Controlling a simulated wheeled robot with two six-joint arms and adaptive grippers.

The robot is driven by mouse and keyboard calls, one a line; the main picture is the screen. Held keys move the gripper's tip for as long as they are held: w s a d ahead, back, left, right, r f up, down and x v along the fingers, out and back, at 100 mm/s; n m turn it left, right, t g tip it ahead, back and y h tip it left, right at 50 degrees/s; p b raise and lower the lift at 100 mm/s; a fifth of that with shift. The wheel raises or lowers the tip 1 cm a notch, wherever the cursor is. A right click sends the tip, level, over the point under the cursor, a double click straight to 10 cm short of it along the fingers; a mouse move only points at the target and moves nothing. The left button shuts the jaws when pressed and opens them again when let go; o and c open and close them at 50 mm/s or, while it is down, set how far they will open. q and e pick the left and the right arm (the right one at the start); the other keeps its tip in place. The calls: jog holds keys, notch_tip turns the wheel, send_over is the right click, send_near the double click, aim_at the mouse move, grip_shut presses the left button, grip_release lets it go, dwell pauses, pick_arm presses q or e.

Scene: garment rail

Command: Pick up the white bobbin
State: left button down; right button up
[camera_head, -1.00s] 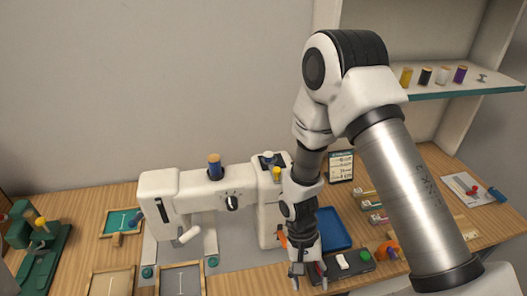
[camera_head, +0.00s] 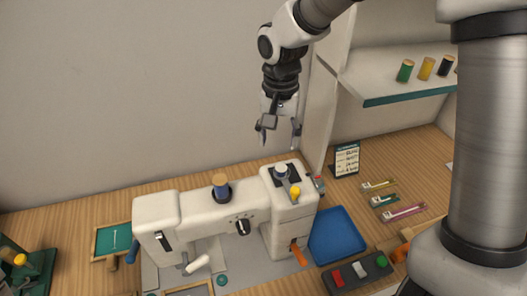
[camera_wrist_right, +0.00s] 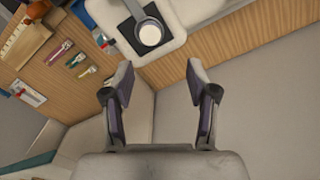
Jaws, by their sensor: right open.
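The white bobbin (camera_head: 281,170) sits on a black square plate (camera_head: 288,175) on top of the right end of the white sewing machine (camera_head: 210,215). In the right wrist view the bobbin's round white top (camera_wrist_right: 150,34) shows near the top edge, with a grey band around or beside it. My right gripper (camera_head: 279,138) is open and empty, pointing down above the bobbin with a clear gap. Its two spread fingers also show in the right wrist view (camera_wrist_right: 160,75), with the bobbin beyond their tips. My left gripper is not in view.
A shelf (camera_head: 410,92) with spools is at upper right.

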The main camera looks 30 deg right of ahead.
aim_at(280, 167)
jog(key=s+f+p, duration=0.2)
jog(key=s+f, duration=0.1)
jog(key=shift+s+f, duration=0.2)
jog(key=shift+f, duration=0.05)
jog(key=f, duration=0.1)
jog(key=w+f, duration=0.1)
jog(key=f, duration=0.1)
jog(key=shift+w, duration=0.1)
jog(key=shift+w+f, duration=0.3)
jog(key=shift+s+a+r, duration=0.1)
jog(key=shift+s+r, duration=0.2)
jog(key=shift+s, duration=0.2)
jog(key=c, duration=0.8)
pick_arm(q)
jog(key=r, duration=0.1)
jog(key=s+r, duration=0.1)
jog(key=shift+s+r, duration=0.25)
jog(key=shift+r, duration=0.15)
pick_arm(e)
jog(key=shift+w+f, duration=0.1)
jog(key=shift+w, duration=0.1)
jog(key=shift+c, duration=0.3)
